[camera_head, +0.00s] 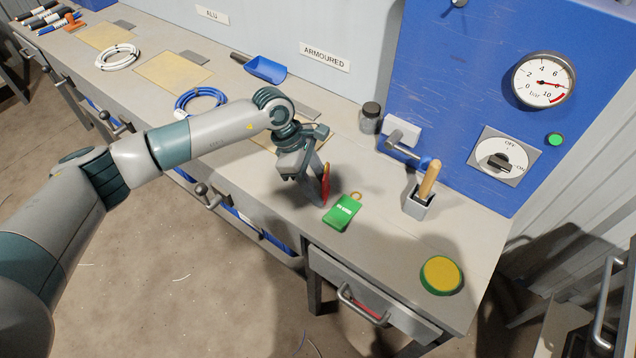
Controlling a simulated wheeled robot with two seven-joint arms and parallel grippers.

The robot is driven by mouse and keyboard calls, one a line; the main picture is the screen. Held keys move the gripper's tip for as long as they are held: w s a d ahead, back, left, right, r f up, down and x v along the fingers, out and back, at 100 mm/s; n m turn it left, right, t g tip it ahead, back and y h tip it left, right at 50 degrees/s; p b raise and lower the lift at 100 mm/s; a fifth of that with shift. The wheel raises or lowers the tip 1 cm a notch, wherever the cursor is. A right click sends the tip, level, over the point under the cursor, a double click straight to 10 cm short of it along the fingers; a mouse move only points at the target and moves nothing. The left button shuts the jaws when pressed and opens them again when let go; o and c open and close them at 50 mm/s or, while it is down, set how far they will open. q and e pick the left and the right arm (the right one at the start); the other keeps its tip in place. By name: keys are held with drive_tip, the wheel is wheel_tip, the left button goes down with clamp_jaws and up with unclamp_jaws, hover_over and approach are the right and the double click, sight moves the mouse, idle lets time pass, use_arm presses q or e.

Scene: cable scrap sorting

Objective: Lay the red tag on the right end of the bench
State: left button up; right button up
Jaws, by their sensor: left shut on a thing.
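The red tag (326,183) is held on edge between the fingers of my left gripper (320,192), which is shut on it. The gripper is over the bench (385,237), just left of a green tag (342,212) that lies flat with a ring at its top. I cannot tell whether the red tag touches the bench top. My right gripper is not in view.
A dark jar (370,117) and a lever (402,143) are at the back. A blue scoop (266,69) and blue cable coil (201,101) lie farther left. Bare bench surrounds the button.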

use_arm(q)
drive_tip(key=shift+f, duration=0.25)
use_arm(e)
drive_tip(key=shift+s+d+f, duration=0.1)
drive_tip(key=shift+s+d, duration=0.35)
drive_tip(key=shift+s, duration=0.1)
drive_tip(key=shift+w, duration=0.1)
use_arm(q)
drive_tip(key=shift+f, duration=0.1)
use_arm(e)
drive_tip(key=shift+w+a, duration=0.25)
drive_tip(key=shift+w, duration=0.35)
use_arm(q)
drive_tip(key=o, duration=1)
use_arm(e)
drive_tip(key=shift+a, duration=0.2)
